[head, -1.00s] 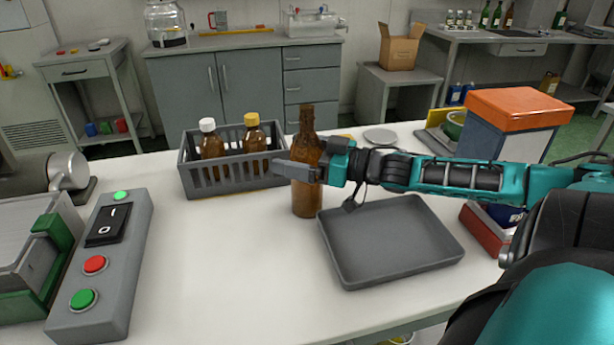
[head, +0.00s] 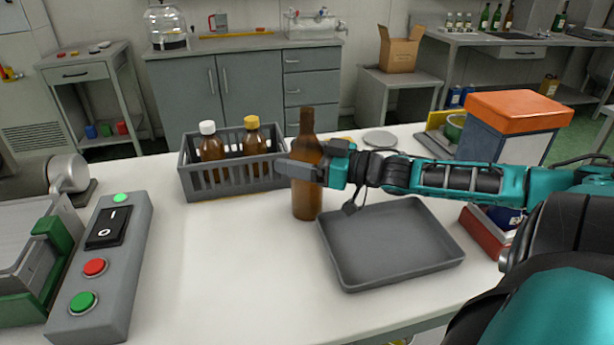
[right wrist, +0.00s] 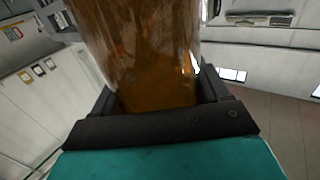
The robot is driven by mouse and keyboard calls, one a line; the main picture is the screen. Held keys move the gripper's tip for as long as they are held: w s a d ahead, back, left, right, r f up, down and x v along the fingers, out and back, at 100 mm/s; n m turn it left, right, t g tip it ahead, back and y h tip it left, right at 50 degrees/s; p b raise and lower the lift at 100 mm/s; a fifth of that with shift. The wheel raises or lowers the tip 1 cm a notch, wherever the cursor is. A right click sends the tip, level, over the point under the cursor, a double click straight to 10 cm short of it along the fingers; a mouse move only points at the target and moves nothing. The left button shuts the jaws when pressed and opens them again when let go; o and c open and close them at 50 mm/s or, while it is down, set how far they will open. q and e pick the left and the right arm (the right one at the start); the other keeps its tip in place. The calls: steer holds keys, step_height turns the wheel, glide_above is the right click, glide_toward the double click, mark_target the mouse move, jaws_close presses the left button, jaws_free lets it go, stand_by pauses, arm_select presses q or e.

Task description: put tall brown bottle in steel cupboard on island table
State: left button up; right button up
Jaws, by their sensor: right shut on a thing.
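The tall brown bottle (head: 307,204) stands upright on the white table, between the grey crate and the grey tray. My right gripper (head: 300,170) reaches it from the right and is shut around its body. In the right wrist view the brown bottle (right wrist: 150,60) fills the space between the fingers of my right gripper (right wrist: 160,100). A steel cupboard is not clearly identifiable; grey cabinets with doors (head: 218,90) stand against the back wall. My left gripper is not in view.
A grey crate (head: 235,182) with two brown bottles stands left of the bottle. An empty grey tray (head: 392,277) lies in front on the right. A button box (head: 112,270) is at left. An orange-topped container (head: 517,110) stands at right. The table's middle front is clear.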

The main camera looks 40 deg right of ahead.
steer(key=shift+r, duration=0.15)
jaws_close()
steer(key=shift+r, duration=0.1)
steer(key=shift+r+p, duration=2.9)
steer(key=shift+r, duration=2.7)
step_height(320, 180, up, 8)
steer(key=shift+r, duration=0.2)
